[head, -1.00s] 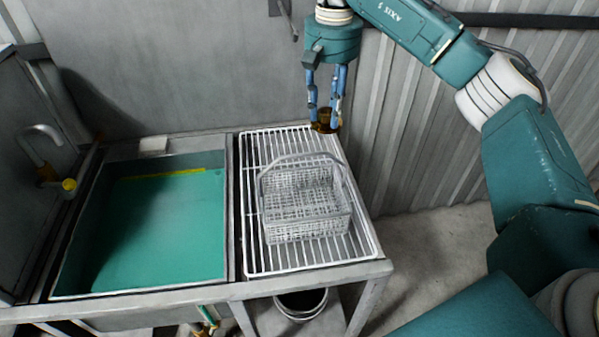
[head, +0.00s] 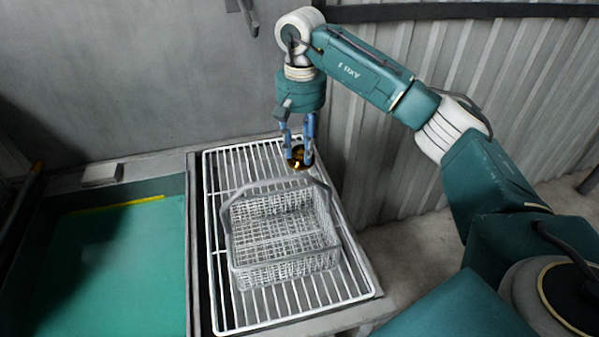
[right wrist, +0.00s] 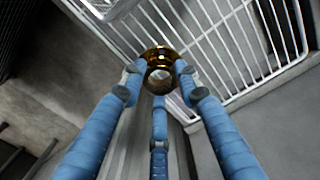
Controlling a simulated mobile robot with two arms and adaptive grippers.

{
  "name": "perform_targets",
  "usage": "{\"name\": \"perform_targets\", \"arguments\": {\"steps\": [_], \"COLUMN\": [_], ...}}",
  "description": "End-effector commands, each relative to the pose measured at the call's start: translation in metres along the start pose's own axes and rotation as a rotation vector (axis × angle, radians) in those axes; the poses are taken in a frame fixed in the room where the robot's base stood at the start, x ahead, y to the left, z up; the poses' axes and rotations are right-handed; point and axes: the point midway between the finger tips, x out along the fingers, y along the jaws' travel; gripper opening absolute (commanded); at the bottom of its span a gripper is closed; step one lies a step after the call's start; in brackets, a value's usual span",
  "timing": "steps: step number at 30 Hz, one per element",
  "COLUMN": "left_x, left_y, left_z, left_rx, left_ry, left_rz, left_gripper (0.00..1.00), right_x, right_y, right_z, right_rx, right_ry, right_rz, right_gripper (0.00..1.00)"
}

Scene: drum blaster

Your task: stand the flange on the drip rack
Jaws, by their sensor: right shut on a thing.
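The flange (head: 299,157) is a small brass-gold ring-like part. My right gripper (head: 298,150) is shut on it and holds it over the far right end of the drip rack, by the rack's edge. In the right wrist view the flange (right wrist: 160,62) sits between the blue fingertips (right wrist: 160,78), with its opening facing the camera. The drip rack (head: 222,290) is a white wire grid beside the sink. I cannot tell whether the flange touches the wires. My left gripper is not in view.
A grey wire basket (head: 283,270) with a raised handle stands on the rack's middle, in front of the flange. A sink (head: 115,265) with green liquid lies to the left. A corrugated wall (head: 400,150) rises close behind on the right. Rack bars are bare around the basket.

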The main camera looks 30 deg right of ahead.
Motion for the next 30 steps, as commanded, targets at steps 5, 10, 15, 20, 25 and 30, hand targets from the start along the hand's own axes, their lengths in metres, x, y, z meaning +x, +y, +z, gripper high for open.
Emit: {"name": "perform_targets", "arguments": {"steps": [5, 10, 15, 20, 25, 30], "left_x": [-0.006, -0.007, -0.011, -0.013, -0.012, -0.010], "left_y": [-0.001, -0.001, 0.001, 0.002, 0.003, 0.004], "left_z": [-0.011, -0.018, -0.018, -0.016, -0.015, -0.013], "left_rx": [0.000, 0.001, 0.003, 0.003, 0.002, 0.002], "left_ry": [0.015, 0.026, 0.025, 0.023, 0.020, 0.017], "left_rz": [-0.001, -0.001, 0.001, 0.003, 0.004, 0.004], "left_gripper": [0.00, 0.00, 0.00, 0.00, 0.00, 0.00], "right_x": [0.028, 0.039, 0.060, 0.078, 0.079, 0.081], "right_y": [0.000, -0.001, 0.000, 0.000, -0.001, 0.000], "right_z": [0.000, -0.001, 0.000, 0.000, -0.001, 0.000], "right_rx": [0.000, 0.000, 0.000, 0.001, 0.000, 0.000], "right_ry": [0.000, 0.001, -0.002, 0.001, 0.002, 0.001], "right_rz": [-0.001, -0.002, -0.001, -0.002, -0.002, -0.001], "right_gripper": [0.00, 0.00, 0.00, 0.00, 0.00, 0.38]}}
